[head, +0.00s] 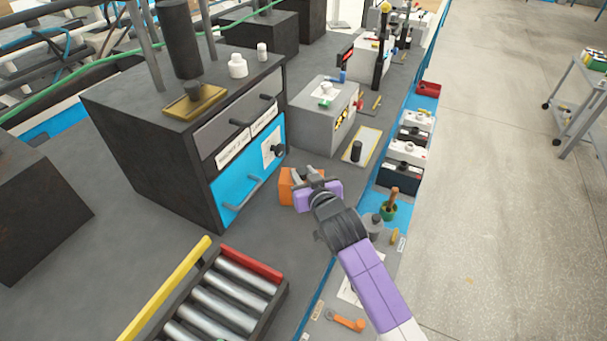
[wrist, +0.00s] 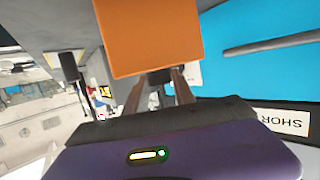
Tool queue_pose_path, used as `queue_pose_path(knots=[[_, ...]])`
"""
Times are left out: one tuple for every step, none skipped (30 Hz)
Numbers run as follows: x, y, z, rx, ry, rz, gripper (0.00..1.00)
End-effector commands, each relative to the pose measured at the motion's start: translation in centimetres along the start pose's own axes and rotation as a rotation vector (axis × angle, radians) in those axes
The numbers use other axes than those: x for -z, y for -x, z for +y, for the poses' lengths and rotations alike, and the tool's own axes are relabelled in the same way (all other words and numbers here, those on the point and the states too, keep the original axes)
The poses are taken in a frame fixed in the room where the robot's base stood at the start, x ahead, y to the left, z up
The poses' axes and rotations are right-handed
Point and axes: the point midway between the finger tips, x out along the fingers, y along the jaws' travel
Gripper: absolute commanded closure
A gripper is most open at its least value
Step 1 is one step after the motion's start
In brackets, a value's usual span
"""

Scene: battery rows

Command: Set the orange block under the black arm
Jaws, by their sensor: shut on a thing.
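My gripper (head: 302,177) is shut on the orange block (head: 287,188), beside the blue drawer front of the dark cabinet. In the wrist view the orange block (wrist: 150,38) fills the top middle, at the ends of my fingers (wrist: 158,82). The fingertips are partly hidden behind it. I cannot tell for sure which thing is the black arm. A thick dark cylinder (head: 183,42) hangs over a brass plate (head: 194,102) on the cabinet top. A slim black upright (head: 383,50) with a yellow top stands farther back.
The dark cabinet (head: 150,150) has handles jutting from its front. A grey box (head: 318,122) and a pad with a black cylinder (head: 357,151) stand beyond the block. Batteries (head: 402,160) line the right edge. A roller rack (head: 215,295) is in front.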

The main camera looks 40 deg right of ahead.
Motion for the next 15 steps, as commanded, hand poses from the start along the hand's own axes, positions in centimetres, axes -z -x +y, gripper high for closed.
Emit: queue_pose_path(knots=[[-0.07,-0.07,-0.01,0.000,-0.001,0.004,1.00],[-0.19,-0.06,0.01,0.000,0.000,0.000,0.65],[-0.15,-0.05,0.01,0.000,0.000,0.000,0.57],[-0.15,-0.05,0.01,0.000,0.000,0.000,0.52],[-0.15,-0.05,0.01,0.000,0.000,0.000,0.47],[-0.15,-0.05,0.00,0.000,0.000,0.000,0.47],[-0.14,-0.05,0.00,0.000,0.000,0.000,0.47],[-0.14,-0.04,0.00,0.000,0.000,0.000,0.47],[-0.14,-0.04,0.00,0.000,0.000,0.000,0.47],[-0.14,-0.04,0.00,0.000,0.000,0.000,0.47],[-0.14,-0.04,0.00,0.000,0.000,0.000,0.47],[-0.14,-0.04,0.00,0.000,0.000,0.000,0.47],[-0.13,-0.04,0.00,0.000,0.000,0.000,0.47],[-0.08,-0.02,0.00,0.000,0.000,0.000,0.47],[0.05,0.01,-0.01,0.000,0.000,0.000,0.47]])
